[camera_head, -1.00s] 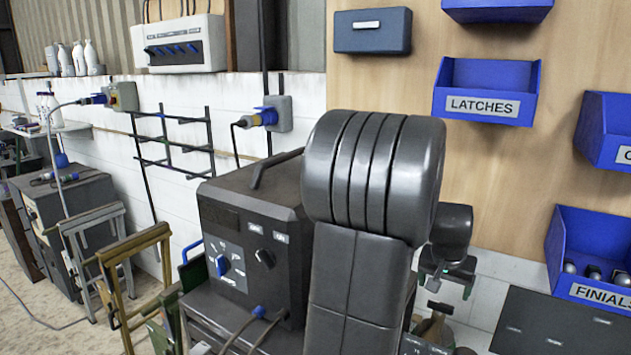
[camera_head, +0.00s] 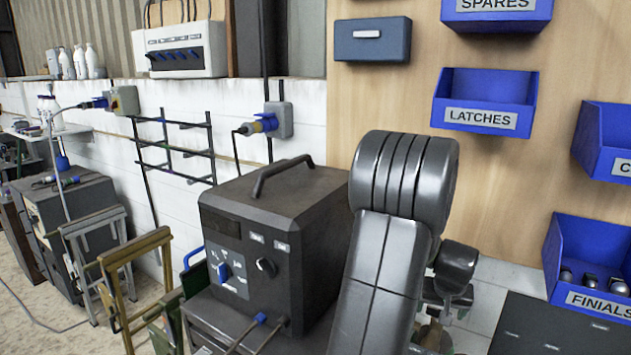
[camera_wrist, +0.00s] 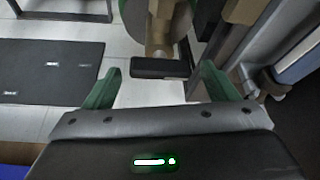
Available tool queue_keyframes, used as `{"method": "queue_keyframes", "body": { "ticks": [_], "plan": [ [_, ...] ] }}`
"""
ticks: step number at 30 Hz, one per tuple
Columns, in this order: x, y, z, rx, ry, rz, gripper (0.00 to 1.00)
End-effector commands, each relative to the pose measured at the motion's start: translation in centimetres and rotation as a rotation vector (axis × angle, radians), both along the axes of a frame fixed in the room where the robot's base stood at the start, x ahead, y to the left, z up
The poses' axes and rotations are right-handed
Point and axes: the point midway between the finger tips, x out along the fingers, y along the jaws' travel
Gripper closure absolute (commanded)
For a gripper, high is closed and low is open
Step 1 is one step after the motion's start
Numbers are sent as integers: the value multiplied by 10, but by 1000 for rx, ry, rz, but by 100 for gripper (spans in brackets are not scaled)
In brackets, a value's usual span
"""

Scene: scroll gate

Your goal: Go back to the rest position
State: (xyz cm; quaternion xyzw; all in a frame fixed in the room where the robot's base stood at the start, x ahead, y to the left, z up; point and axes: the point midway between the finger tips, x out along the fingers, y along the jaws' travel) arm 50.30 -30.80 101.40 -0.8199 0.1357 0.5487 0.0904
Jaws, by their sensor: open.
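My gripper shows in the wrist view (camera_wrist: 160,85), with its two green fingers spread wide apart and nothing between them. My wrist shows just right of the arm; the fingers cannot be made out clearly there.
A dark welder-like machine (camera_head: 265,240) stands left of my arm. Blue bins hang on the wooden board at right: LATCHES (camera_head: 485,105) and FINIALS (camera_head: 590,262), which holds several dark pieces. Trestles (camera_head: 135,285) stand at left.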

Motion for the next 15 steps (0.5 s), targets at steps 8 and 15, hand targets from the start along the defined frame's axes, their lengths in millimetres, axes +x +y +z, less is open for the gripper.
{"method": "queue_keyframes", "body": {
  "ticks": [8, 15],
  "plan": [
    [-1, -1, 0, 1, 0, 131, 20],
    [-12, 1, 29, -3, -5, 157, 20]
  ]
}}
